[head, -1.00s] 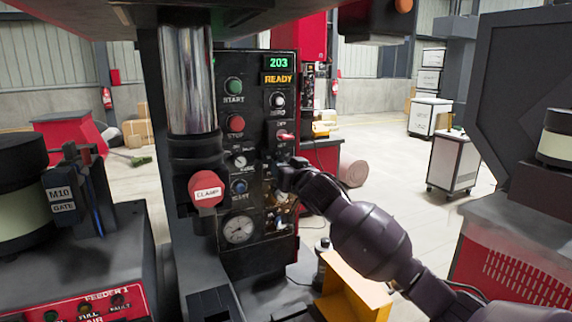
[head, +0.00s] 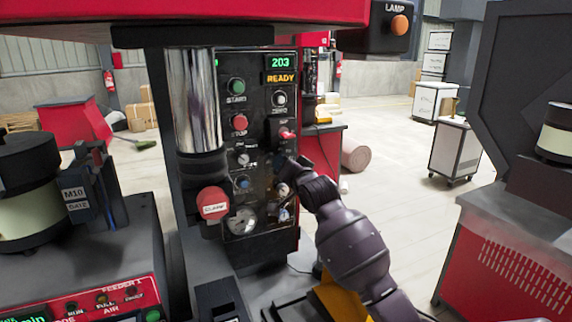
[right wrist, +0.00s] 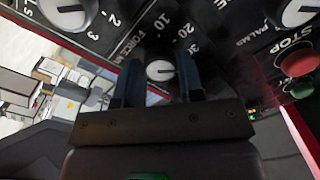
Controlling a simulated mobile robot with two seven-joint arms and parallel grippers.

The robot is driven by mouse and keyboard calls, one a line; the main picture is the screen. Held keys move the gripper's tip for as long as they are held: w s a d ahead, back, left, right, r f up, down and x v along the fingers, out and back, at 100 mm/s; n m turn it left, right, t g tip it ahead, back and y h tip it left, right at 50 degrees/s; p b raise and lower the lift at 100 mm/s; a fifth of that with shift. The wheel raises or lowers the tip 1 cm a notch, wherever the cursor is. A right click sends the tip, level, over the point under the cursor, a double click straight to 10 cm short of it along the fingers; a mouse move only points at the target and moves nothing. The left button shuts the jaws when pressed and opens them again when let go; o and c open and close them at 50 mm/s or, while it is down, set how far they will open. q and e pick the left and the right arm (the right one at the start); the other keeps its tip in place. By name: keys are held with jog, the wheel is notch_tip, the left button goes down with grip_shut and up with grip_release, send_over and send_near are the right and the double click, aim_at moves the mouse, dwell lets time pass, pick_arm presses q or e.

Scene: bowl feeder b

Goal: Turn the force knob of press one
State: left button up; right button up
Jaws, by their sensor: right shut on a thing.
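The control panel (head: 257,205) of the press stands upright in the middle of the head view, with a green 203 readout and a READY sign. The force knob (right wrist: 160,71) is a small round white-faced knob with a dark pointer, beside a FORCE kN scale, in the right wrist view. My right gripper (right wrist: 159,82) is shut on it, with one finger on each side of the knob. In the head view my right gripper (head: 286,170) is at the panel's right side and hides the knob. My left gripper is not in view.
Close by on the panel are a red switch (head: 286,133), a mode knob (head: 243,158), a blue button (head: 242,182) and a pressure gauge (head: 242,221). A feeder bowl (head: 30,200) stands further left.

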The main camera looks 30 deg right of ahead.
jog(key=shift+f, duration=0.1)
jog(key=o, duration=0.9)
jog(key=shift+o, duration=0.2)
jog(key=s, duration=1)
jog(key=shift+s+a, duration=0.2)
jog(key=shift+s, duration=0.2)
jog(key=shift+f, duration=0.1)
